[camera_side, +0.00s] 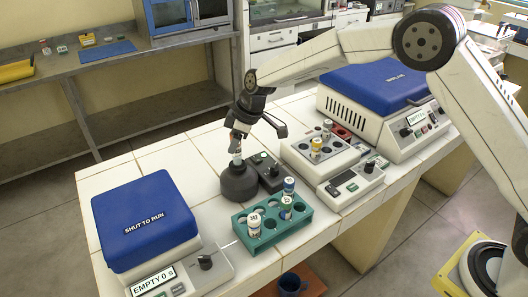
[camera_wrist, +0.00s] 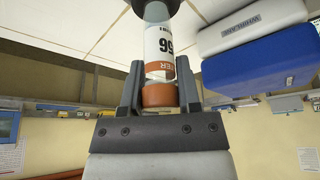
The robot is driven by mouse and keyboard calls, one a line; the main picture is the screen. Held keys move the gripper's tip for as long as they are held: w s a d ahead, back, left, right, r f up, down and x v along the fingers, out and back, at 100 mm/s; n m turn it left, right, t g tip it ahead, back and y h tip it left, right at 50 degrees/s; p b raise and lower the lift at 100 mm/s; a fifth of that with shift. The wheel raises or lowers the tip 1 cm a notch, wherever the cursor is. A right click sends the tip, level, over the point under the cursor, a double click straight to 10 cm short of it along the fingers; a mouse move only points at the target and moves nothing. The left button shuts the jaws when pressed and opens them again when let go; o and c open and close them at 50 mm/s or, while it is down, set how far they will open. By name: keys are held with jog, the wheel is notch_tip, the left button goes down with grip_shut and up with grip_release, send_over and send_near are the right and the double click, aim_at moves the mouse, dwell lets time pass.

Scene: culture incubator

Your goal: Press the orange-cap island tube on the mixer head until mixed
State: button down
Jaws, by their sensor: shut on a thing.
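My gripper (camera_side: 238,128) is shut on the orange-cap tube (camera_side: 236,146) and holds it upright above the dark round mixer (camera_side: 239,182). In the wrist view my gripper (camera_wrist: 160,88) has a finger on each side of the orange cap, and the tube (camera_wrist: 158,45) shows a white label with black print. The tube's far end meets the dark mixer head (camera_wrist: 155,6) at the top of the wrist view. The tube's tip is hidden there, so I cannot tell how firmly it is pressed.
A green rack (camera_side: 262,238) with several tubes stands in front of the mixer. A blue-lidded centrifuge (camera_side: 145,220) is at left, another (camera_side: 372,88) at back right.

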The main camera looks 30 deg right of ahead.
jog(key=shift+f, duration=0.55)
dwell(2.0)
jog(key=shift+r, duration=0.1)
dwell(0.5)
jog(key=shift+r, duration=3)
